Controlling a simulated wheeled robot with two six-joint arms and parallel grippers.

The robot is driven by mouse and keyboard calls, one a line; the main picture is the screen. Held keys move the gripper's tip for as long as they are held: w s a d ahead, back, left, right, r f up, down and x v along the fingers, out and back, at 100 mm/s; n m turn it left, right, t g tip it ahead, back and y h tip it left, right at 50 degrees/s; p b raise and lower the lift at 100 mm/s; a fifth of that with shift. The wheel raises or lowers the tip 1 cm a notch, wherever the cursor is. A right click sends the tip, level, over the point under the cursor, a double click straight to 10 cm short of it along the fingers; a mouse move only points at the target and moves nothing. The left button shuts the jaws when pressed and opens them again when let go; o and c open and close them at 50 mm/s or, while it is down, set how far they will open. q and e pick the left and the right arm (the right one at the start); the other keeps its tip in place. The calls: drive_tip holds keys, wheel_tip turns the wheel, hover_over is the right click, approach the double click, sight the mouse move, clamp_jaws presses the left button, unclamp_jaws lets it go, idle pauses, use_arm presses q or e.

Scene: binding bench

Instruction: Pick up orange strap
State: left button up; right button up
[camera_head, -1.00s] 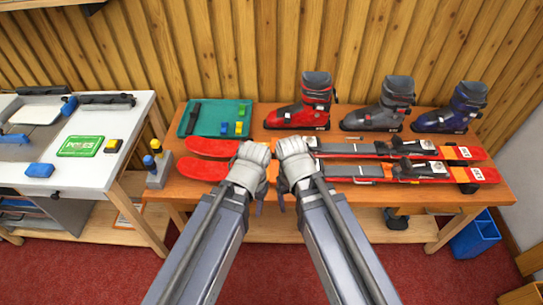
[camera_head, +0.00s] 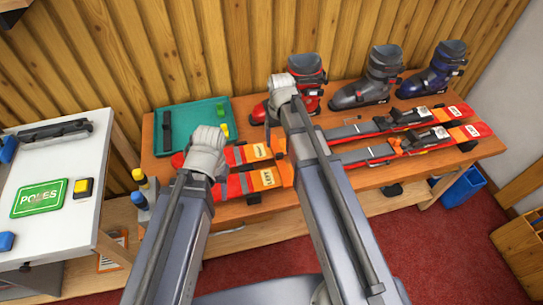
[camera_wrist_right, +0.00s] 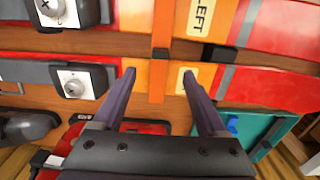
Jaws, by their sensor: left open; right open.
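The orange strap (camera_wrist_right: 157,85) runs as a narrow upright band across the two red and orange skis (camera_wrist_right: 270,85) in the right wrist view. A dark buckle-like piece sits on it near the upper ski. My right gripper (camera_wrist_right: 159,73) is open and empty, with one finger on each side of the strap; whether it touches is unclear. In the head view the right gripper (camera_head: 282,92) is above the skis (camera_head: 378,150), its arm hiding part of them. My left gripper (camera_head: 207,143) is open over the skis' left ends.
A green tray (camera_head: 183,118) lies behind the skis on the left. Red, grey (camera_head: 366,80) and blue (camera_head: 437,70) boots stand at the back right. A white bench (camera_head: 75,165) with a green card (camera_head: 40,198) is at the left. A blue bin (camera_head: 463,187) stands on the floor.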

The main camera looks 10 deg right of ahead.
sight(280, 154)
drive_tip(key=shift+s+d+f+b, duration=0.1)
drive_tip(key=shift+f+b, duration=0.2)
drive_tip(key=shift+b, duration=0.05)
wheel_tip(280, 154, down, 2)
drive_tip(key=shift+f+b, duration=0.1)
drive_tip(key=shift+b, duration=0.95)
use_arm(q)
wheel_tip(280, 154, down, 8)
drive_tip(key=b, duration=0.5)
use_arm(e)
drive_tip(key=f, duration=0.2)
drive_tip(key=s+f, duration=0.1)
drive_tip(key=f, duration=0.2)
use_arm(q)
drive_tip(key=shift+r, duration=0.15)
use_arm(e)
clamp_jaws()
